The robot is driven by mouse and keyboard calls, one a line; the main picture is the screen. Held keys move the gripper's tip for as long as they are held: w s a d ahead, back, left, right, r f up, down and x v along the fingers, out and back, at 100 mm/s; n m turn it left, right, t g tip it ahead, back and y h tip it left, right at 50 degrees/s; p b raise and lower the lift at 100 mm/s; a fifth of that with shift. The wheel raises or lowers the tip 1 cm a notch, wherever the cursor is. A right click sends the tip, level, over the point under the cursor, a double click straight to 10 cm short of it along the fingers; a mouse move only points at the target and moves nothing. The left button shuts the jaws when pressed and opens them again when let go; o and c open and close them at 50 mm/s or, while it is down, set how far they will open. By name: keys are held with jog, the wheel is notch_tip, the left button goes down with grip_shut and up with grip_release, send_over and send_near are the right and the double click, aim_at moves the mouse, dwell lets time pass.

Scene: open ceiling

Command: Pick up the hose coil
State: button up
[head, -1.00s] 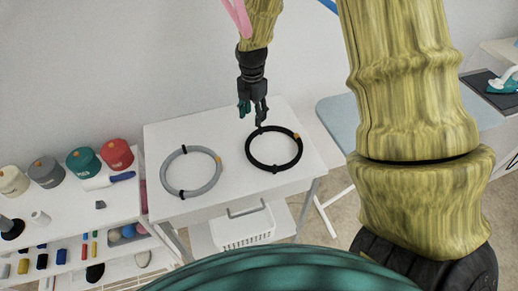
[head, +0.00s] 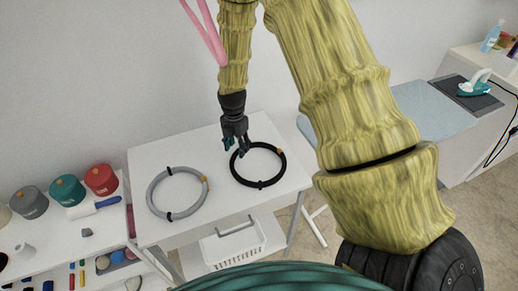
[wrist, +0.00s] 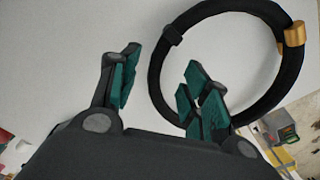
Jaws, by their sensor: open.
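Two hose coils lie flat on a white table (head: 215,150). The black coil (head: 284,165) has a brass-coloured fitting and black ties. The grey coil (head: 203,200) lies to its left, with a similar fitting. My gripper (head: 235,149) is open and empty, pointing down at the black coil's left rim. In the wrist view the black coil (wrist: 286,95) fills the upper right. Its left rim passes between the spread teal-padded fingers (wrist: 160,90), and the right finger hides part of its lower rim. I cannot tell how far the fingertips are above the table.
A white basket (head: 232,247) sits under the table. A pale blue ironing board (head: 430,110) stands at right, partly behind my arm. The tabletop around the coils is clear.

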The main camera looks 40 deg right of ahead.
aim_at(237, 151)
jog(key=shift+f+p, duration=0.3)
jog(key=shift+f, duration=1.25)
grip_shut()
